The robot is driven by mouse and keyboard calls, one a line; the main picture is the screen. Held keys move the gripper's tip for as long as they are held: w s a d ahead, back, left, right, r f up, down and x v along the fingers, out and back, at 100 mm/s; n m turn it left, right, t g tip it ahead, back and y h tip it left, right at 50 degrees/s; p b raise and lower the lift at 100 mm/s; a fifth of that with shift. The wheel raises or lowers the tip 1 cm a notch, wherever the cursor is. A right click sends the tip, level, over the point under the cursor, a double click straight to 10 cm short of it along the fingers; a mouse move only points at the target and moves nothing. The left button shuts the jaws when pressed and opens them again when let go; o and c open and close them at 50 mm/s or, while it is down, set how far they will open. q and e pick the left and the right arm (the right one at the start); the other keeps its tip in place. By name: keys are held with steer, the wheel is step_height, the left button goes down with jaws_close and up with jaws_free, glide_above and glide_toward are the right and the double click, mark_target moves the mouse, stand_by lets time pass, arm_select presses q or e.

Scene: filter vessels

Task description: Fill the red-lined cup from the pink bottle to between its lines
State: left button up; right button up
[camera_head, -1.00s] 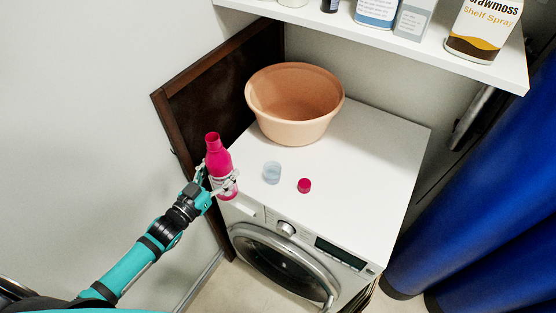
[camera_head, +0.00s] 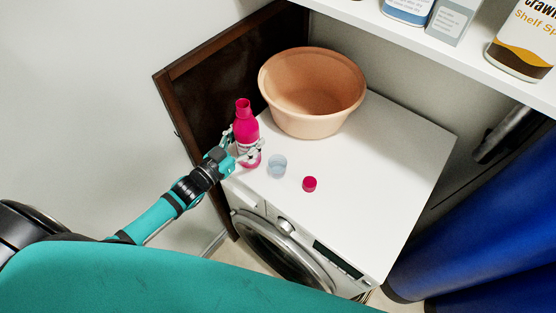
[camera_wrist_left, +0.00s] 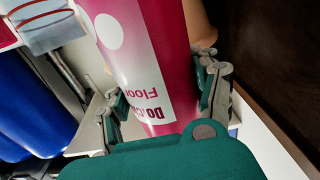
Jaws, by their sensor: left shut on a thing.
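The pink bottle (camera_head: 245,128) stands upright, without a cap, at the left edge of the white machine top in the head view. My left gripper (camera_head: 248,150) is shut on its lower body. The bottle's pink and white label fills the middle of the left wrist view (camera_wrist_left: 150,60), between the fingers. A pink cap (camera_head: 310,184) lies to the right of the cup. My right gripper is not in view.
A peach basin (camera_head: 312,95) stands behind on the white washing machine (camera_head: 385,170). A shelf (camera_head: 450,50) with containers hangs above at the back right.

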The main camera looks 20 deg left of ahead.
mark_target(239, 139)
arm_select(q)
steer(key=shift+w+r, duration=0.1)
steer(key=shift+r, duration=0.1)
steer(key=shift+a+r+m+g+p, duration=0.2)
steer(key=shift+a+m+g+p, duration=0.15)
steer(key=shift+m, duration=0.55)
steer(key=f+m+b, duration=0.1)
steer(key=m, duration=0.1)
steer(key=a+f+m+y, duration=0.1)
steer(key=m, duration=0.2)
steer(key=a+m+g+y+b, duration=0.1)
steer(key=m, duration=0.1)
steer(key=shift+w+f+m+b, duration=0.1)
steer(key=shift+f+m+b, duration=0.2)
steer(key=shift+f+b, duration=0.1)
steer(key=shift+a+f+m+y+b, duration=0.4)
steer(key=shift+f+m+b, duration=0.15)
steer(key=shift+m, duration=0.1)
steer(key=shift+a+f+m+y+b, duration=0.25)
steer(key=shift+f+m+y+b, duration=0.15)
steer(key=shift+f+m+b, duration=0.2)
steer(key=shift+r+p, duration=0.35)
steer(key=shift+m, duration=0.35)
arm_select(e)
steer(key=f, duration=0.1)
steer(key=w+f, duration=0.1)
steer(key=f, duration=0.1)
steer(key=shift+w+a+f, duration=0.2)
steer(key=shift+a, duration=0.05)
